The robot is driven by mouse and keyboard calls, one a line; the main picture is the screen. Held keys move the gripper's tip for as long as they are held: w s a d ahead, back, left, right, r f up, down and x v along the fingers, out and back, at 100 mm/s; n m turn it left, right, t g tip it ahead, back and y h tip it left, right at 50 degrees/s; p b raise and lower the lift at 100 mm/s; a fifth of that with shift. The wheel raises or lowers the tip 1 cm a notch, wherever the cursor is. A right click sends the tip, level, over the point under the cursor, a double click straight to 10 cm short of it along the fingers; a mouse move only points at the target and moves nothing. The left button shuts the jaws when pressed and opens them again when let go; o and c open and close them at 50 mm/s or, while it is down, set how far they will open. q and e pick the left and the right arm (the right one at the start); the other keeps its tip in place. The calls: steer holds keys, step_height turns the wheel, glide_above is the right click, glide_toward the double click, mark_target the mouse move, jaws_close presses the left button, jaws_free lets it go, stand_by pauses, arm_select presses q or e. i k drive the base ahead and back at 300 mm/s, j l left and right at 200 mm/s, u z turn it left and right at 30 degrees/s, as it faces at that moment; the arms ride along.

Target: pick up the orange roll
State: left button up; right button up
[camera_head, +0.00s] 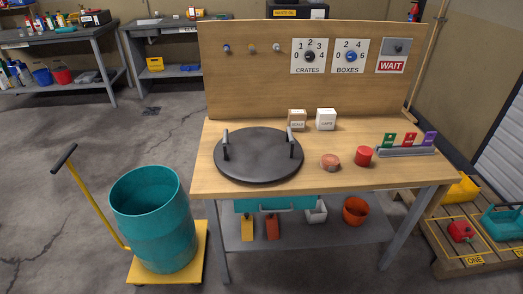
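A short, round, dull orange-red piece (330,162) lies on the wooden table between the dark lid and a red cylinder; it looks most like the orange roll. The red cylinder (363,156) stands just to its right, a little apart from it. Neither of my grippers is in view.
A black round lid (260,160) with two upright handles covers the table's left part. Small boxes (326,119) stand near the back panel, and a grey rack (405,151) holds coloured cards at right. A teal drum (153,222) stands on a yellow cart. The table's front right is clear.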

mark_target(329, 162)
steer(key=l+u, duration=0.25)
steer(key=u, duration=0.15)
steer(key=i+l+u, duration=0.1)
steer(key=l+u, duration=0.15)
steer(key=u, duration=0.2)
steer(key=l+u, duration=0.25)
steer(key=l, duration=0.65)
